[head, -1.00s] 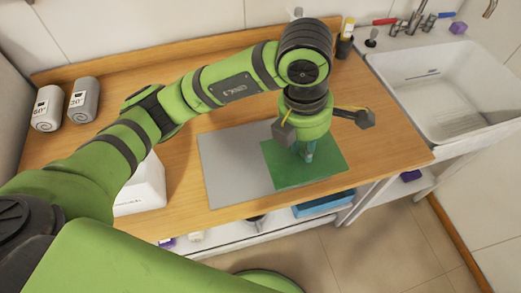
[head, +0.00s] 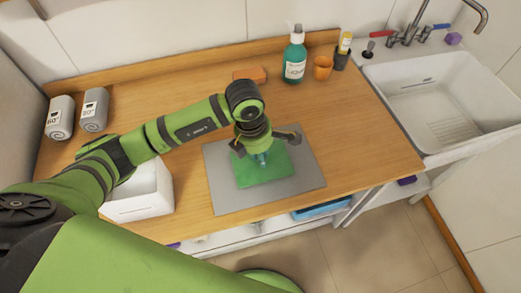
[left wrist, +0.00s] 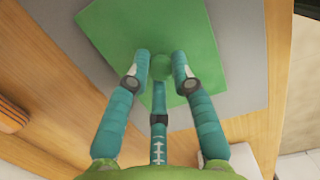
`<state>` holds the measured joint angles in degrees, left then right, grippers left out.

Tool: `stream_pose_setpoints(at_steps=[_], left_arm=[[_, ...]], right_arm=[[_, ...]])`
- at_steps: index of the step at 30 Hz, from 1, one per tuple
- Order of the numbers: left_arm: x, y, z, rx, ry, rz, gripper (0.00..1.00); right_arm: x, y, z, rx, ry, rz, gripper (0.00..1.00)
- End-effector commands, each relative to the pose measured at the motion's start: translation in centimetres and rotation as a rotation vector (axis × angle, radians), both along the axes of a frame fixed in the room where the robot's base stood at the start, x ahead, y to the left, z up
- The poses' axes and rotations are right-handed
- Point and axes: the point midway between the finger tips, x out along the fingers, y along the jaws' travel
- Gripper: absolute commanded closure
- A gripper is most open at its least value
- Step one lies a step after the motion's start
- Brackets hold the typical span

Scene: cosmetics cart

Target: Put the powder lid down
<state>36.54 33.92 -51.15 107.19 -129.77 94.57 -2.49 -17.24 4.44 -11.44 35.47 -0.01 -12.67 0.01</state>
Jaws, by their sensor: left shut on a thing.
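The powder lid is a flat green square (head: 262,176) with a small round green knob (left wrist: 159,67) in its middle. It is over the middle of a grey mat (head: 222,198) on the wooden counter. My left gripper (head: 263,157) points straight down and is shut on the knob of the lid. In the left wrist view its teal fingers close around the knob, and the lid (left wrist: 125,35) spreads out beneath them. I cannot tell whether the lid touches the mat. My right gripper is not in view.
An orange sponge (head: 250,74), a teal pump bottle (head: 294,62) and an orange cup (head: 323,68) line the back. A sink (head: 440,95) is at right. The counter right of the mat is clear.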

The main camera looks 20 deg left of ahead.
Motion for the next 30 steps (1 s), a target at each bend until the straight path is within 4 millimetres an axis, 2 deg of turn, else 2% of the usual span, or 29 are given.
stream_pose_setpoints(at_steps=[10, 11, 12, 25, 30], left_arm=[[0.0, 0.0, -0.5, -0.001, -0.001, 0.0, 0.89], [0.0, 0.0, -0.3, -0.001, -0.001, 0.0, 0.64], [0.0, 0.0, -0.3, -0.001, -0.001, 0.0, 0.52], [0.1, 0.0, 0.2, -0.001, -0.003, 0.0, 0.52], [0.0, 0.3, 2.9, -0.002, -0.009, -0.001, 0.52]], right_arm=[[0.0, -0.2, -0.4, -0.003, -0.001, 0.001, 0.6], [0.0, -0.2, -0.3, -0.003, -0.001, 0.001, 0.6], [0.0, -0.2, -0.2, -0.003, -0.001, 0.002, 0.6], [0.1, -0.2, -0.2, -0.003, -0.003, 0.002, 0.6], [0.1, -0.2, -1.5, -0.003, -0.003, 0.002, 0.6]])
